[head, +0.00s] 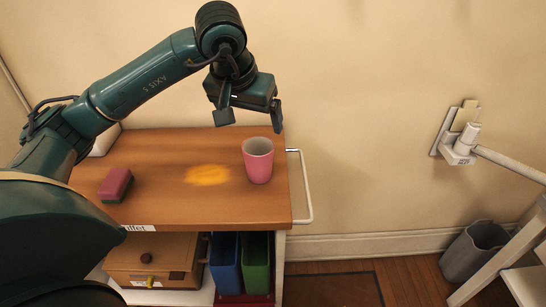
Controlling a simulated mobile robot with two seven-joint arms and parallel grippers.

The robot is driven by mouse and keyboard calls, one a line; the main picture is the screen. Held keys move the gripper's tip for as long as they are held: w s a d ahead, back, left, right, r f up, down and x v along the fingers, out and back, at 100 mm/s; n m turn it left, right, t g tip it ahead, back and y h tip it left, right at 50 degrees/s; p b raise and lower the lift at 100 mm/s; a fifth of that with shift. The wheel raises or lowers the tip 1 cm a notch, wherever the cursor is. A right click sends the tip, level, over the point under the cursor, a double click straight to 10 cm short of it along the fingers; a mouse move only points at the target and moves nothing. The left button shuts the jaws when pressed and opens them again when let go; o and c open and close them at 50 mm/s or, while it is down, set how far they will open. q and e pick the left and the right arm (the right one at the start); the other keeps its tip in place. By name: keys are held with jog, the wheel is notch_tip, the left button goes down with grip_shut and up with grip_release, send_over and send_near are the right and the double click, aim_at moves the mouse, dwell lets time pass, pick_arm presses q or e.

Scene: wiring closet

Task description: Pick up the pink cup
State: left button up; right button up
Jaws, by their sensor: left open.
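The pink cup (258,163) stands upright near the right end of the wooden cart top (225,208). Its inside is pale and looks empty from here. My left gripper (249,119) is open and empty, pointing down above and slightly behind or to the left of the cup. Its two fingers are spread apart, the right one near the cup's rim in the picture. I cannot tell the exact gap in depth between them. My right gripper is not in view.
A pink and dark sponge (116,185) lies at the left of the cart top. A yellow patch (207,175) marks the middle. A white rail (305,190) runs along the cart's right end. A wooden box (152,256) and blue and green bins stand below.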

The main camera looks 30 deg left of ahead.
pick_arm(q)
send_near(260, 151)
jog(key=shift+s+d+f, duration=0.1)
jog(key=shift+d+f, duration=0.45)
jog(key=shift+f, duration=0.4)
jog(key=shift+x, duration=2.85)
jog(key=shift+a, duration=0.1)
jog(key=c, duration=1.1)
